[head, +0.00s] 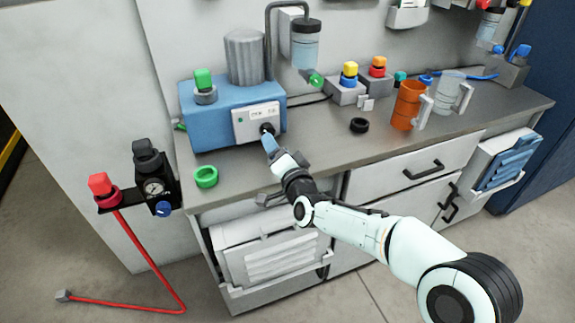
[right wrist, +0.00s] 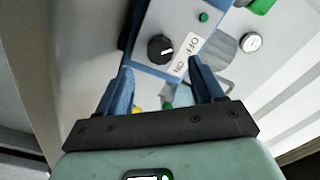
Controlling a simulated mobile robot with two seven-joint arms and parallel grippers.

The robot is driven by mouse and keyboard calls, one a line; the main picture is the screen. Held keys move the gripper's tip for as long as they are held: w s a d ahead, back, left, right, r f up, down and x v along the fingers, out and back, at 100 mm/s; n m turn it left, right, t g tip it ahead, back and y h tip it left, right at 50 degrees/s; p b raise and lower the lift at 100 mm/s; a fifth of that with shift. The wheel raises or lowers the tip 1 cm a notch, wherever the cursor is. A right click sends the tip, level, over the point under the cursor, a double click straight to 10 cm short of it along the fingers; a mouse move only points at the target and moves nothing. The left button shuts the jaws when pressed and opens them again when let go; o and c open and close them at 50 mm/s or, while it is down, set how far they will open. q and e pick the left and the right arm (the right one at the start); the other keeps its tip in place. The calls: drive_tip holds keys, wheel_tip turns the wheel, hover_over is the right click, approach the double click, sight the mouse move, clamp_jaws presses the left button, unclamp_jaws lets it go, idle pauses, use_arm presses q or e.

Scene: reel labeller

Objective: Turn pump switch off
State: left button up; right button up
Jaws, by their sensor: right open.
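The pump is a blue box (head: 215,130) at the left end of the counter, with a white front panel (head: 250,124). Its switch, a round black knob (head: 267,128), sits at the panel's lower right and is partly hidden by my right gripper (head: 269,143). In the right wrist view the knob (right wrist: 161,48) shows beside a white OFF/ON label (right wrist: 190,52). My right gripper (right wrist: 160,68) is open there, and the knob lies just beyond and between its blue fingertips. I cannot tell whether they touch it or which way the knob points. My left gripper is not in view.
A green ring (head: 206,177) lies on the counter (head: 330,148) in front of the pump. A black ring (head: 359,125), an orange mug (head: 407,106) and a clear mug (head: 448,92) stand farther right. A regulator with a gauge (head: 154,188) is mounted at the left.

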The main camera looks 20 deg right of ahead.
drive_tip(key=s, duration=0.7)
drive_tip(key=shift+s+d, duration=0.15)
drive_tip(key=shift+s, duration=0.05)
